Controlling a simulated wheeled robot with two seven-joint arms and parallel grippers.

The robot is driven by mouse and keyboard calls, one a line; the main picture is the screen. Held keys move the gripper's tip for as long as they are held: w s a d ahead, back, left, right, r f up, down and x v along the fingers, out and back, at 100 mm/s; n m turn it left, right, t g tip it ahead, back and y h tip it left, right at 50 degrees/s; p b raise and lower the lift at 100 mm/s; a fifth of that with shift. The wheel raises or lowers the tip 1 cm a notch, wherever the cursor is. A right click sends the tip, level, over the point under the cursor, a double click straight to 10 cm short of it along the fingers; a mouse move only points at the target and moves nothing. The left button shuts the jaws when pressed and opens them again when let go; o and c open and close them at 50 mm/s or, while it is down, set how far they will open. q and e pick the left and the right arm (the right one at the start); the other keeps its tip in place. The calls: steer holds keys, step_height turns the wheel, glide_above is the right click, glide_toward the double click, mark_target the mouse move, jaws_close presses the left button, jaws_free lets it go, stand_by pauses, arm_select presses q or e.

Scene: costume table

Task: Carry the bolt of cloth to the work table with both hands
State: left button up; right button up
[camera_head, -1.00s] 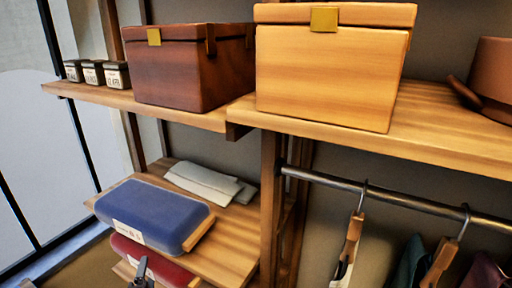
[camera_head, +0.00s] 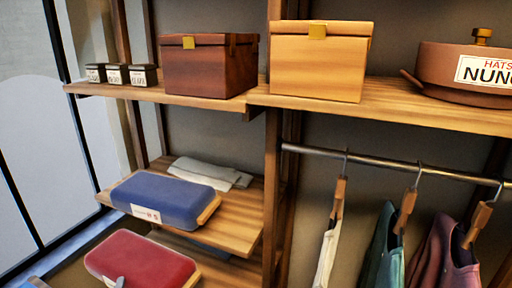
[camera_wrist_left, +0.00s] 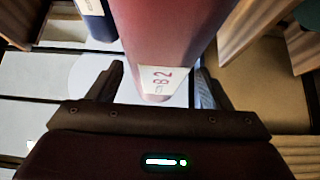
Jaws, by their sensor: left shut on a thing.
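The red bolt of cloth (camera_head: 145,258) lies level at the lower left of the head view, in front of and below the shelf with the blue bolt. It is large in the left wrist view (camera_wrist_left: 165,35), with a white label at its near end. My left gripper (camera_wrist_left: 160,88) is shut on that end, one finger on each side. Only a small part of a gripper shows at the bolt's near edge in the head view. My right gripper is not in view. The work table is not in view.
A blue bolt (camera_head: 165,198) and folded pale cloth (camera_head: 208,172) lie on the wooden shelf (camera_head: 240,228). Two boxes, a brown one (camera_head: 208,68) and a tan one (camera_head: 320,62), stand above. Clothes hang from a rail (camera_head: 400,166) at right.

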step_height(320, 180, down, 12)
steer(key=b, duration=1)
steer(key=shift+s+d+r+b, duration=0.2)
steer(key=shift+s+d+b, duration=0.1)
steer(key=shift+b, duration=0.1)
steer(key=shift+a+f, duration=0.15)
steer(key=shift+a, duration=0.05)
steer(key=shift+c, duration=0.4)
arm_select(q)
steer(key=s+d+r+m+h, duration=0.1)
steer(key=s+d+m+h, duration=0.2)
steer(key=s+d, duration=1.1)
steer(key=d+h, duration=0.1)
steer(key=d, duration=0.1)
steer(key=shift+d+t+h, duration=0.3)
steer(key=shift+t, duration=0.1)
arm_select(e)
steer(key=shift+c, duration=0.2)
